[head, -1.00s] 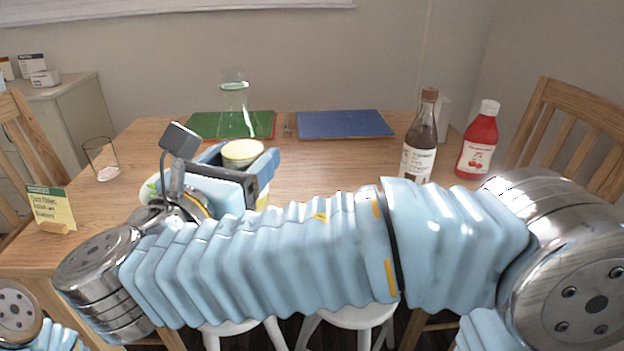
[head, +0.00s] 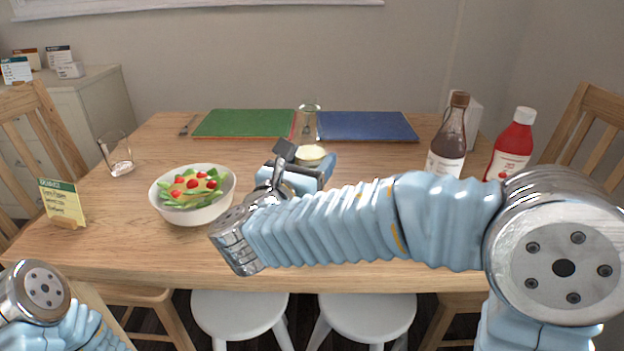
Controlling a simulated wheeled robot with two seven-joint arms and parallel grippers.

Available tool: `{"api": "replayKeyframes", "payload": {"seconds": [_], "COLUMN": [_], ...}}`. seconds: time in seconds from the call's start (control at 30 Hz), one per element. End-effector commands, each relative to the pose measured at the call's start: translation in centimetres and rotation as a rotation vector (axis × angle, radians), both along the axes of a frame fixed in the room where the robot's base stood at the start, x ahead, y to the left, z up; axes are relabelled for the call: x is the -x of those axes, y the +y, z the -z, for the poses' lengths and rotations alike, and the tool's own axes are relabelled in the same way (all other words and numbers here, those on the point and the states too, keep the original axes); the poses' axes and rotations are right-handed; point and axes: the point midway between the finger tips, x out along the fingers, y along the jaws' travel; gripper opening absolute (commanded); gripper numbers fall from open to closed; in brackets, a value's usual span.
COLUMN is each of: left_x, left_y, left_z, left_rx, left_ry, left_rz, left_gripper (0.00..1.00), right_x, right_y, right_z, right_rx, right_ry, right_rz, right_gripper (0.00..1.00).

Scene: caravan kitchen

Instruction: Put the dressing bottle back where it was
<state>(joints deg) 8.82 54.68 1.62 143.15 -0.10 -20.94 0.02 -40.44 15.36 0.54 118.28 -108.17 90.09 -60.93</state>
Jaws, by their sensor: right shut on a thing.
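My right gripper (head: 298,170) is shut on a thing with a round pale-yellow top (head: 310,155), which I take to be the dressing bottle. Only the top shows in the head view; its body is hidden behind the gripper and my arm. It is over the middle of the table, right of the salad bowl (head: 162,205). I cannot tell whether its base touches the table. Only part of my left arm shows at the lower left; its gripper is out of view.
A brown sauce bottle (head: 448,142) and a red ketchup bottle (head: 512,147) stand at the right. A clear glass (head: 310,118) stands behind the held thing, by the green mat (head: 243,122) and blue mat (head: 368,126). Another glass (head: 117,150) and a card (head: 62,202) are at the left.

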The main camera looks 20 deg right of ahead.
Motion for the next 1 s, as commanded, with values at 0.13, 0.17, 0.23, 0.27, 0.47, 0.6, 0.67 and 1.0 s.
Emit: {"api": "replayKeyframes", "payload": {"seconds": [0.13,0.17,0.23,0.27,0.47,0.6,0.67,1.0], "left_x": [0.0,0.0,0.0,-0.1,-0.1,-0.1,-0.1,-0.1], "left_y": [0.1,0.1,0.1,0.1,0.1,0.2,0.2,0.2], "left_z": [0.4,0.4,0.5,0.5,0.5,0.6,0.8,0.7], "left_rx": [-0.001,-0.001,-0.002,-0.002,-0.002,-0.002,-0.003,-0.003], "left_ry": [0.0,0.0,-0.001,-0.001,-0.001,-0.002,-0.002,-0.001], "left_rz": [-0.001,-0.001,-0.003,-0.003,-0.003,-0.003,-0.003,-0.004], "left_gripper": [0.89,0.89,0.89,0.89,0.89,0.89,0.89,0.89], "right_x": [-1.0,-1.0,-1.0,-0.9,-0.9,-0.9,-0.9,-0.9], "right_y": [-0.7,-0.7,-0.7,-0.7,-0.7,-0.7,-0.7,-0.7], "right_z": [2.6,3.1,4.0,4.2,4.4,4.5,4.8,4.8], "right_rx": [0.004,0.003,0.002,0.002,0.0,0.0,0.0,0.0], "right_ry": [0.005,0.004,0.003,0.003,0.0,0.0,0.0,0.001], "right_rz": [0.0,0.0,0.0,0.0,0.001,0.001,0.001,0.001], "right_gripper": [0.2,0.2,0.2,0.2,0.2,0.2,0.2,0.9]}}
